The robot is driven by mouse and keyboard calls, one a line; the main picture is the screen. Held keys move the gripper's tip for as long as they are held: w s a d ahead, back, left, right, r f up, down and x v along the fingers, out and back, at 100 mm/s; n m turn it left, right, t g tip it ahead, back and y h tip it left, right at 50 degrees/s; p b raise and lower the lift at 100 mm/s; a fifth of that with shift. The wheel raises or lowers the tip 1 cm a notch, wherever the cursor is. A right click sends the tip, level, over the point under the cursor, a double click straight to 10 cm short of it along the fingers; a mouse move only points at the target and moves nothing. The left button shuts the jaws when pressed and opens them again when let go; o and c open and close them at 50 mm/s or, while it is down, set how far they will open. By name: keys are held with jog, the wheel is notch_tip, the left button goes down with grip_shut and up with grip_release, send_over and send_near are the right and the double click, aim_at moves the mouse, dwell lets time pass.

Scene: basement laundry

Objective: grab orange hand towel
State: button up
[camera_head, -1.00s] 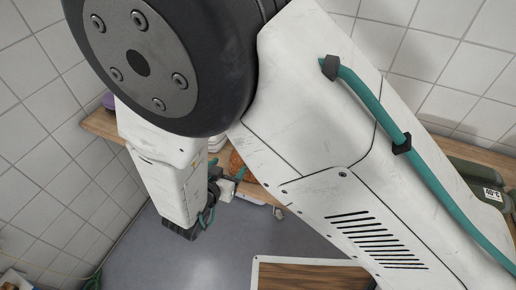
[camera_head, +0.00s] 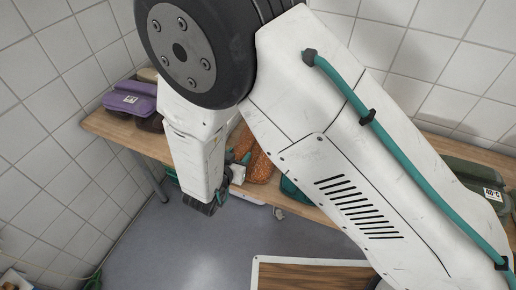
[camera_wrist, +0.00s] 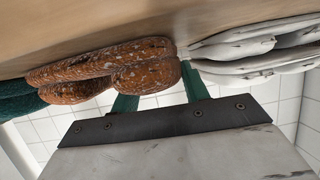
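The orange hand towel (camera_head: 258,166) lies folded on the wooden bench (camera_head: 105,126), partly hidden by my arm in the head view. In the wrist view, the orange towel (camera_wrist: 90,75) is speckled and close, at upper left of centre. My gripper (camera_wrist: 158,92) has two teal fingers set well apart with no towel clearly clamped between them. The left finger's tip is hidden by the orange towel; the right finger reaches to the gap between the orange towel and the white towels (camera_wrist: 255,52). Whether a finger touches cloth I cannot tell.
A dark green towel (camera_head: 290,190) lies right beside the orange one. Tiled walls close in behind and left. Grey floor (camera_head: 170,245) is open in front.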

jog(key=shift+c, duration=1.3)
jog(key=shift+r, duration=0.15)
